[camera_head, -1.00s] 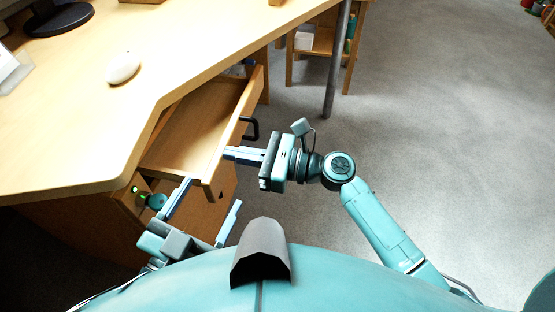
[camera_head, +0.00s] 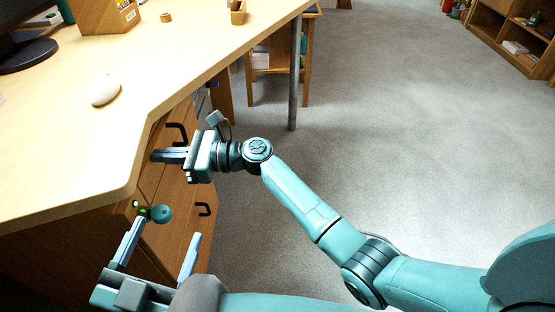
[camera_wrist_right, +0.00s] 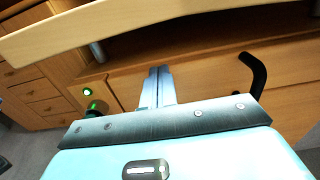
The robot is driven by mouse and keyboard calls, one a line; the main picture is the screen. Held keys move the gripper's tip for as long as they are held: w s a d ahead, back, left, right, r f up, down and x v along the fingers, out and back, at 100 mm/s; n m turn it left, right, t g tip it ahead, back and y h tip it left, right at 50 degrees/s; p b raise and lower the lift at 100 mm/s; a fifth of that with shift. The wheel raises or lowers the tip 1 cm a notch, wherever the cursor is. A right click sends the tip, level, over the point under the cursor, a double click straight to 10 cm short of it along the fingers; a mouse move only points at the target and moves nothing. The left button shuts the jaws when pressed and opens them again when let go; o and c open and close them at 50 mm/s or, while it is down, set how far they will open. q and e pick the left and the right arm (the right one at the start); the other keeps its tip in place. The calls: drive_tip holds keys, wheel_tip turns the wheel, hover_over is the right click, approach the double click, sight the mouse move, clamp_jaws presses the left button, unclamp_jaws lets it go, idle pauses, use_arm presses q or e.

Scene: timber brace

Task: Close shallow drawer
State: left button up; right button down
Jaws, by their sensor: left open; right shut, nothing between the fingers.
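The shallow drawer (camera_head: 153,147) is the top drawer of the wooden unit under the desk; its front is now in, close under the desktop edge. Its black handle (camera_head: 178,133) shows in the head view, and in the right wrist view the handle (camera_wrist_right: 254,74) is right of the fingers. My right gripper (camera_head: 158,156) is shut and empty, its fingertips at the drawer front; it also shows in the right wrist view (camera_wrist_right: 160,72). Whether the tips touch the front I cannot tell. My left gripper (camera_head: 163,240) is open and empty, lower, in front of the unit.
The desktop (camera_head: 70,150) overhangs the drawers and carries a white mouse (camera_head: 105,90). A lower drawer handle (camera_head: 204,209) sticks out near my left gripper. A grey table leg (camera_head: 294,80) stands behind. The grey floor (camera_head: 380,120) at the right is clear.

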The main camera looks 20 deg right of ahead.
use_arm(q)
drive_tip(key=shift+s+d+r, duration=0.1)
use_arm(e)
drive_tip(key=shift+a+r, duration=0.1)
drive_tip(key=shift+a, duration=0.2)
drive_tip(key=shift+r, duration=0.1)
use_arm(q)
drive_tip(key=a+g+y+p, duration=0.1)
drive_tip(key=p, duration=0.2)
drive_tip(key=shift+a+n+p, duration=0.2)
drive_tip(key=shift+n+p, duration=0.1)
use_arm(e)
drive_tip(key=v, duration=1.3)
drive_tip(key=shift+d+f, duration=0.2)
drive_tip(key=shift+d, duration=0.1)
drive_tip(key=shift+s, duration=0.1)
